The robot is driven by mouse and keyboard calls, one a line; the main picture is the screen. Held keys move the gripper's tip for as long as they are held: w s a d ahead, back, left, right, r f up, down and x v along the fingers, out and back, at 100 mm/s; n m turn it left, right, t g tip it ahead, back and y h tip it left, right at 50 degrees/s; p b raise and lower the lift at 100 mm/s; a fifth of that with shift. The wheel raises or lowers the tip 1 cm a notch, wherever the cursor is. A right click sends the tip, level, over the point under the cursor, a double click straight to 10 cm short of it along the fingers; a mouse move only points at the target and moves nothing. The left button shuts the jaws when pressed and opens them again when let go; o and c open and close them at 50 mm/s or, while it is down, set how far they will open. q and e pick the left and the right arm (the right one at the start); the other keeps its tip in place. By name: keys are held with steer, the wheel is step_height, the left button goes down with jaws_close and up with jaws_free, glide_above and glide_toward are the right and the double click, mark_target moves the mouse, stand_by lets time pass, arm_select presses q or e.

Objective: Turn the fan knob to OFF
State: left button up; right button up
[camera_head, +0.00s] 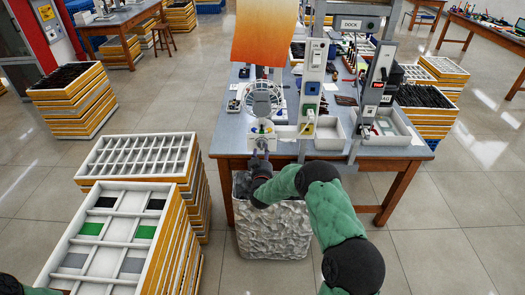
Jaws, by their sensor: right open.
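A small fan (262,97) with a round wire cage stands near the front left of the workbench (228,140). Below the cage is a pale box front (262,130) with small coloured parts. The fan knob is too small to pick out, and its setting cannot be read. My right gripper (261,148) is open, at the bench's front edge just below this box. Whether it touches the box or a knob cannot be told. A piece of my left arm shows at the bottom left corner, but its gripper is out of view.
A wrinkled whitish bin (272,228) stands on the floor under my right forearm. White trays (330,134) and upright posts with switches (314,75) are right of the fan. An orange sheet (265,32) hangs behind it. Stacked crates (140,155) stand left of the bench.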

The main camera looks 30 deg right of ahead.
mark_target(261, 147)
steer(key=shift+x, duration=1.6)
jaws_close()
steer(key=shift+n+b, duration=0.3)
steer(key=shift+n, duration=0.1)
steer(key=n, duration=0.5)
steer(key=shift+w+a+n, duration=0.15)
steer(key=shift+a+n, duration=0.15)
steer(key=n, duration=0.5)
steer(key=shift+w+a+n, duration=0.1)
steer(key=shift+a+n, duration=0.05)
steer(key=shift+n, duration=0.15)
